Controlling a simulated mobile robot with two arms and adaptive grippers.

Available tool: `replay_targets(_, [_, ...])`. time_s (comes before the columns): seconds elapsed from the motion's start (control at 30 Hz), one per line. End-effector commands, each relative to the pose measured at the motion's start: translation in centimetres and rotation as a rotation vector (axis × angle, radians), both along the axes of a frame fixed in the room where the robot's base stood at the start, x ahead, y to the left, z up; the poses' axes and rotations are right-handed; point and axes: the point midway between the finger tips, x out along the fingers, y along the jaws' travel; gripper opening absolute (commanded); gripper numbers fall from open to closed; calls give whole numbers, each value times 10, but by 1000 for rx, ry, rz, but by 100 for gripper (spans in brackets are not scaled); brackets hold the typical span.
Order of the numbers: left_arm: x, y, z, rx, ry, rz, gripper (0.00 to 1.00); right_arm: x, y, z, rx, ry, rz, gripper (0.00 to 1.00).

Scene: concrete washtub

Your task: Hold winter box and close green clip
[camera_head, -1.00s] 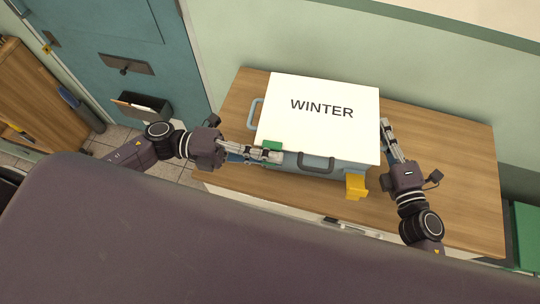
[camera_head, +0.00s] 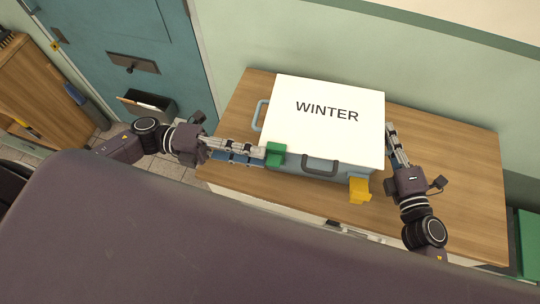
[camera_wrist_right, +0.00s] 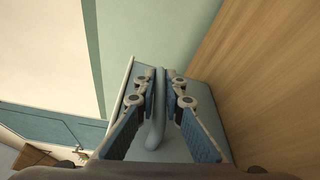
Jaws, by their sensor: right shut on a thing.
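The winter box has a white lid (camera_head: 332,135) marked "WINTER" and a grey-blue body (camera_head: 343,176), and sits on a wooden top. The green clip (camera_head: 275,154) is at the left end of its front side; whether it is latched I cannot tell. My left gripper (camera_head: 262,157) is just left of the green clip, its fingertips at or very near the clip's edge. Its opening is unclear. My right gripper (camera_head: 391,133) is at the box's right side. In the right wrist view its fingers (camera_wrist_right: 163,100) are shut on the box's grey-blue side handle (camera_wrist_right: 155,125).
The yellow clip (camera_head: 360,190) juts out from the right end of the box's front. A front handle (camera_head: 319,167) lies between the clips, and another handle (camera_head: 260,115) is at the left side. The wooden top (camera_head: 455,180) is clear to the right.

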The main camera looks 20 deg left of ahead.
Motion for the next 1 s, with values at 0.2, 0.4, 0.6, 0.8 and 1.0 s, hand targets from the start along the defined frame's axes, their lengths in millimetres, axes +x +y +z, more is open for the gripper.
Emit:
replay_targets(0.2, [-4,45,-1,3,1,2,23,0,-1,0,-1,0,-2,0])
replay_targets(0.4, [-6,66,0,0,1,0,23,0,-1,0,-1,0,-2,0])
replay_targets(0.6, [-7,70,0,0,-1,0,23,0,-1,0,0,0,-2,0])
replay_targets(0.8, [-7,70,0,0,-1,0,23,0,-1,0,0,1,-1,0])
replay_targets(1.0, [-7,69,0,0,-1,0,23,0,0,0,0,0,-1,0])
